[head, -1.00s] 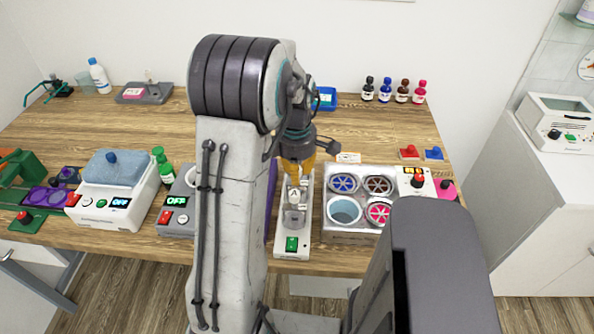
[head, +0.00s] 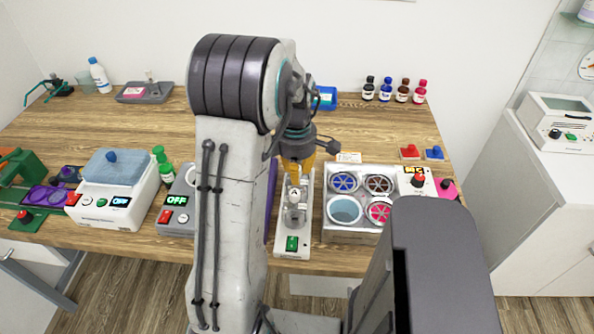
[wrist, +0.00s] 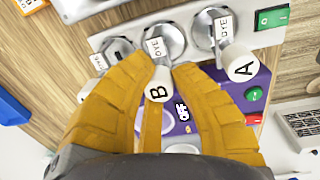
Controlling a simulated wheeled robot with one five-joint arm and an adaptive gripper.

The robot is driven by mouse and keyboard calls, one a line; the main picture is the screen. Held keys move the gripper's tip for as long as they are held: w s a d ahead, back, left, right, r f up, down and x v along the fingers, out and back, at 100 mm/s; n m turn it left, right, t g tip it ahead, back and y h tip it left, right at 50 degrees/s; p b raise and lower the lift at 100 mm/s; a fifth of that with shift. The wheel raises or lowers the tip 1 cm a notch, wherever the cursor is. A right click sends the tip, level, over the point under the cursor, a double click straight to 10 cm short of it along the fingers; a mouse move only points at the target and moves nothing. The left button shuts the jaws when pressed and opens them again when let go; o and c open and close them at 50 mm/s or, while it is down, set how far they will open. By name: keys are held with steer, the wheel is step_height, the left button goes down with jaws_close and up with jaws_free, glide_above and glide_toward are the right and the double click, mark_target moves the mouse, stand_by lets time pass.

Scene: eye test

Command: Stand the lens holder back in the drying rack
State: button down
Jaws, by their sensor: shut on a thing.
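My gripper (wrist: 165,72) has yellow fingers, and in the wrist view they are closed around a white knob-ended handle marked B (wrist: 158,86), which I take to be the lens holder. Its lower end is hidden. A similar handle marked A (wrist: 242,67) leans from the right-hand metal pot (wrist: 212,30). In the head view my gripper (head: 297,170) is low over the narrow white unit (head: 293,252), and the A knob (head: 294,193) shows just below it. I cannot pick out the drying rack for certain.
In the head view a tray with several round cups (head: 330,232) stands close on the right. A purple object lies close on the left (head: 271,190). Grey and white control boxes (head: 118,205) stand farther left. Bare wooden tabletop (head: 240,108) lies behind, with several small bottles (head: 385,90).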

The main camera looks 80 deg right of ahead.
steer(key=shift+f, duration=0.3)
stand_by(0.4)
steer(key=c, duration=0.7)
jaws_free()
steer(key=shift+r, duration=0.2)
steer(key=shift+r+p, duration=2.1)
steer(key=shift+r, duration=0.75)
